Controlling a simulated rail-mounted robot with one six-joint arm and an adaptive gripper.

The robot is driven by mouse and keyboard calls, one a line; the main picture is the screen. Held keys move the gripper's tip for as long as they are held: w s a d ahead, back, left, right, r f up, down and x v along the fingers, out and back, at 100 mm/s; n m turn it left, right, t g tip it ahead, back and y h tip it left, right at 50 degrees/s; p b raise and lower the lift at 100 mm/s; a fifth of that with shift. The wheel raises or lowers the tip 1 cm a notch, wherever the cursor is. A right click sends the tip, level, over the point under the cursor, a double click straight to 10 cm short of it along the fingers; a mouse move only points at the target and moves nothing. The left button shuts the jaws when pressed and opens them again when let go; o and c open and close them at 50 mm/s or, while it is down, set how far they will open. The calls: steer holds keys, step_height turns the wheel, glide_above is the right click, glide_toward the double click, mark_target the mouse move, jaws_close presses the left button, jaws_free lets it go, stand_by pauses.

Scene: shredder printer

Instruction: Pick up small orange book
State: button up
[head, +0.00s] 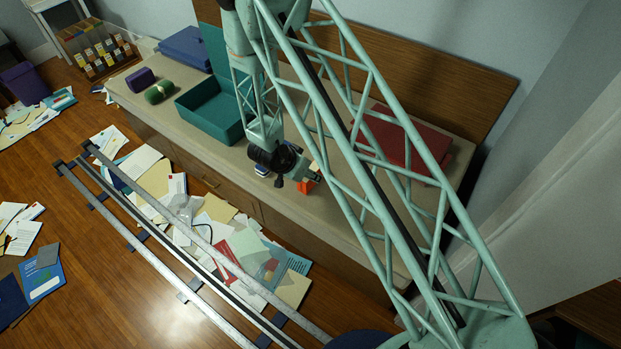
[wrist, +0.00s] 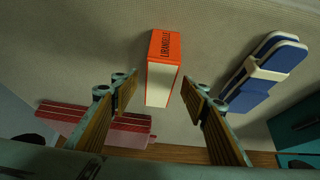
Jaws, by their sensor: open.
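The small orange book (wrist: 163,68) stands on the bench top in the wrist view, with its orange spine bearing dark letters and its pale page side visible. In the head view a bit of the orange book (head: 307,186) shows beside my gripper (head: 290,182), partly hidden by it. In the wrist view my gripper (wrist: 158,105) is open. Its two ribbed fingers lie to the left and right of the book's near end, with a gap on each side. I cannot tell how far the fingertips are above the bench.
A blue object with a pale band (wrist: 262,73) lies right of the book. A red striped object (wrist: 105,125) lies to the left. On the bench (head: 235,170) stand an open teal box (head: 212,118) and a red box (head: 395,140). Papers (head: 240,250) litter the floor beside my rail.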

steer(key=shift+b+x, duration=0.45)
steer(key=shift+x, duration=1.3)
steer(key=shift+c, duration=0.5)
steer(key=c, duration=1)
steer(key=shift+o, duration=0.2)
steer(key=shift+r, duration=0.1)
steer(key=shift+r+p, duration=0.4)
steer(key=shift+r, duration=0.4)
step_height(320, 180, up, 2)
steer(key=shift+p, duration=0.4)
steer(key=s+a+p, duration=0.1)
steer(key=s+a, duration=0.2)
steer(key=s, duration=0.4)
steer(key=s+a+r+p, duration=0.1)
steer(key=s+a, duration=0.3)
steer(key=s, duration=0.3)
steer(key=shift+s, duration=0.2)
steer(key=shift+a, duration=0.1)
